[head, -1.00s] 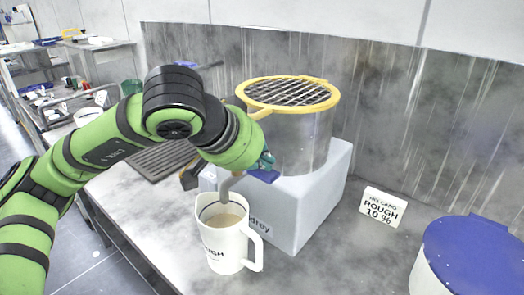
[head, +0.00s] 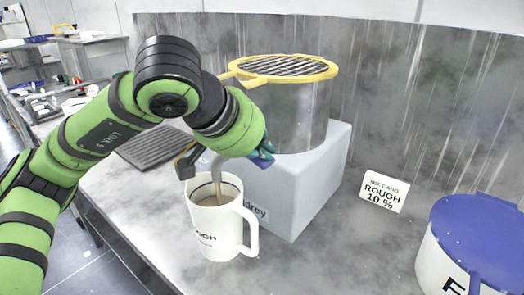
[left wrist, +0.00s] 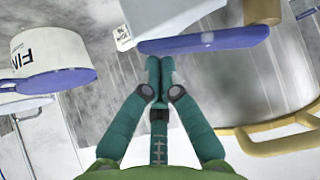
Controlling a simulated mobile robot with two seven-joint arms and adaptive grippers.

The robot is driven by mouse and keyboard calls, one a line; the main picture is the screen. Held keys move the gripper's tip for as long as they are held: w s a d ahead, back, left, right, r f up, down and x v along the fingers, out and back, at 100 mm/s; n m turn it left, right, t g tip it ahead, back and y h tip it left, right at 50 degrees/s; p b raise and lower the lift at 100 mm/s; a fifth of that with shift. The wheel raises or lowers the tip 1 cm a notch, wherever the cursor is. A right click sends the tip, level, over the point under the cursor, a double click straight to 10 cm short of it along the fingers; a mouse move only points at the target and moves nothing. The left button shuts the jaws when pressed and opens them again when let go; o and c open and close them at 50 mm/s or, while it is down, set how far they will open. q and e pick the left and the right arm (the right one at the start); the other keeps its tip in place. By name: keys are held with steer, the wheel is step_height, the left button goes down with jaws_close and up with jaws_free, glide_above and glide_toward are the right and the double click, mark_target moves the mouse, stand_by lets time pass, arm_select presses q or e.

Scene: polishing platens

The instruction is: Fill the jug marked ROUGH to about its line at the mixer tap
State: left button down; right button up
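The white jug (head: 212,232) with "ROUGH" lettering, partly turned from view, stands upright on the bench in front of the mixer. Its handle (head: 250,232) points right. The grey tap spout (head: 217,164) hangs over its mouth, and a beige stream runs down into it. Beige liquid shows inside, with a dark line on the inner wall; the exact level is hard to judge. My left gripper (left wrist: 160,72) has its teal fingertips together, with nothing between them. They are at the edge of a blue lever (left wrist: 205,38); contact is unclear. My right gripper is not in view.
The steel mixer drum (head: 290,115) with a yellow-rimmed grid sits on a pale block (head: 300,195). A "ROUGH 10 %" card (head: 383,192) stands right of it. A white tub with a blue lid (head: 480,240) is at the right. The front bench is clear.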

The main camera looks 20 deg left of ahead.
arm_select(q)
steer(key=shift+r, duration=0.1)
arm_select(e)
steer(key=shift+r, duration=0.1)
arm_select(q)
steer(key=shift+r+p, duration=0.55)
steer(key=shift+r, duration=0.15)
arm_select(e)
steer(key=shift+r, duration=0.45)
arm_select(q)
steer(key=shift+r, duration=0.1)
steer(key=shift+r+p, duration=0.3)
steer(key=shift+r, duration=0.05)
steer(key=r, duration=0.1)
steer(key=r+p, duration=0.2)
steer(key=shift+s+d+r, duration=0.15)
steer(key=shift+s+r, duration=0.05)
steer(key=shift+s, duration=0.05)
steer(key=b+v, duration=0.1)
steer(key=v, duration=0.8)
steer(key=shift+s+d, duration=0.3)
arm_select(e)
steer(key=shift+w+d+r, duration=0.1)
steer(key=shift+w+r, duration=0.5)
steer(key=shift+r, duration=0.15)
arm_select(q)
steer(key=shift+r, duration=0.2)
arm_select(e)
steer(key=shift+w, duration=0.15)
